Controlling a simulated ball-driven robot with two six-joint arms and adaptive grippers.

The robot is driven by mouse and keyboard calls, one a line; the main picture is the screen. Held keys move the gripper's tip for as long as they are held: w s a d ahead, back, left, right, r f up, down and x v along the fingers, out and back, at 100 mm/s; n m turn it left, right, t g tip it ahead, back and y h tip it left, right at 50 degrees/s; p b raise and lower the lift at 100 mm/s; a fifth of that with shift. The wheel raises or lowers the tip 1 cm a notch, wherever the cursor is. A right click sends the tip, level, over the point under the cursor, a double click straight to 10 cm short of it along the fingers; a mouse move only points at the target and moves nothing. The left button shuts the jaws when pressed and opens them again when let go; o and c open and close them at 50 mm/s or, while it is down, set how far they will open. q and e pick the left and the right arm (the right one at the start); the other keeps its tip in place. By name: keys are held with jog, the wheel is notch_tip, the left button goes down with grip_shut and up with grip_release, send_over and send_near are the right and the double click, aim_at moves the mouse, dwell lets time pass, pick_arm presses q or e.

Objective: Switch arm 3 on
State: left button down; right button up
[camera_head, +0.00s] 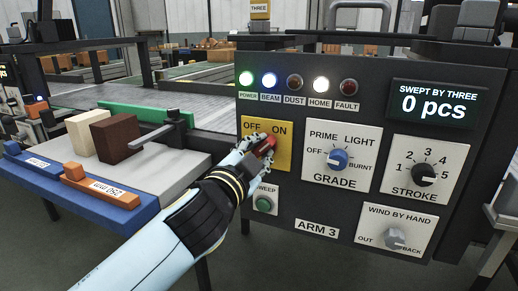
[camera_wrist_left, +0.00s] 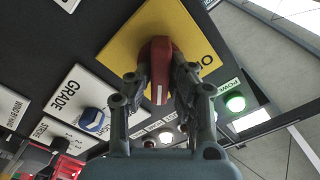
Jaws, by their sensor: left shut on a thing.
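The ARM 3 panel (camera_head: 315,227) is a dark upright box at the right in the head view. Its yellow OFF/ON plate (camera_head: 284,160) carries a red rotary handle (camera_head: 268,147). My left gripper (camera_head: 262,148) is shut on this handle. The wrist view shows the fingers (camera_wrist_left: 172,88) on both sides of the red handle (camera_wrist_left: 161,58), in front of the yellow plate (camera_wrist_left: 125,45). A white mark shows on the handle. The fingers cover part of it, so I cannot tell its setting for sure. My right gripper is not in view.
The display (camera_head: 435,104) reads 0 pcs. Grade knob (camera_head: 337,159) and green sweep button (camera_head: 264,204) are close by. Two blocks (camera_head: 115,140) stand left.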

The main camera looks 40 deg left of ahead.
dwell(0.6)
pick_arm(q)
jog(key=c, duration=1.2)
grip_release()
jog(key=shift+c, duration=0.2)
jog(key=v, duration=1.2)
jog(key=shift+d, duration=0.1)
